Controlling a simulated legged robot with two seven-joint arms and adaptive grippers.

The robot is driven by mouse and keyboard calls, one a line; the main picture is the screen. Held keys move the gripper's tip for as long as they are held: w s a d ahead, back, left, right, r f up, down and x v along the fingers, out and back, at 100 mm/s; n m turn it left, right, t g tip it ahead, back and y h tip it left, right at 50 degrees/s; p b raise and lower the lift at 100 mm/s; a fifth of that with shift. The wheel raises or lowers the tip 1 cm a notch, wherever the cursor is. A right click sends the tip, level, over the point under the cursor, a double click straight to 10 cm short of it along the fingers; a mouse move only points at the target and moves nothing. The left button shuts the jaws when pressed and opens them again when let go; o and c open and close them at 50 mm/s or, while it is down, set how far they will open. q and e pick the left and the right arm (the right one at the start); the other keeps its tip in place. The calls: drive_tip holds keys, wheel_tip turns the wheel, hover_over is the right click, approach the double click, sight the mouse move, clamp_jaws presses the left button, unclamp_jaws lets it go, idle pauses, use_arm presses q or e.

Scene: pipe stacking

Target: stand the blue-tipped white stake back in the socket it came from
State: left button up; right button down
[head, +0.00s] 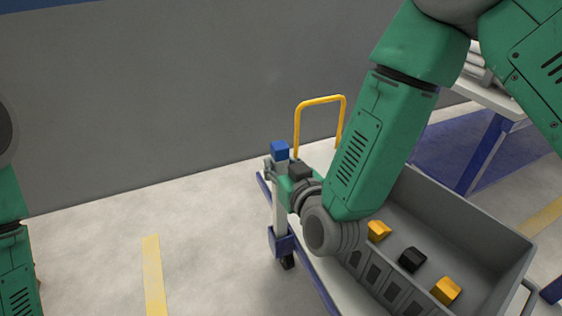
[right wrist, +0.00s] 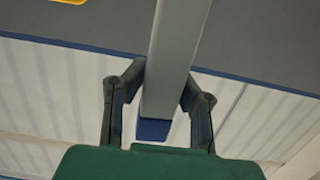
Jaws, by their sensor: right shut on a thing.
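The white stake (head: 279,205) stands about upright at the near left corner of the cart, its blue tip (head: 280,150) on top. My right gripper (head: 272,170) is shut on it just below the tip. In the right wrist view the stake (right wrist: 178,55) runs between the two fingers (right wrist: 158,100), with the blue tip (right wrist: 153,130) close to the palm. A blue socket (head: 282,243) on the cart's corner is at the stake's lower end. I cannot tell how deep the stake sits in it. My left gripper is out of view; only parts of my left arm show.
The cart carries a grey bin (head: 480,222) with yellow and black blocks, and has a yellow handle (head: 320,100) behind. A table with blue legs (head: 484,155) stands at the right. The floor (head: 100,260) left of the cart is clear.

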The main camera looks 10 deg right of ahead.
drive_tip(key=shift+a, duration=0.1)
drive_tip(key=c, duration=1.2)
unclamp_jaws()
drive_tip(key=shift+d, duration=0.45)
drive_tip(key=shift+a, duration=0.15)
drive_tip(key=shift+s, duration=0.2)
drive_tip(key=v, duration=0.7)
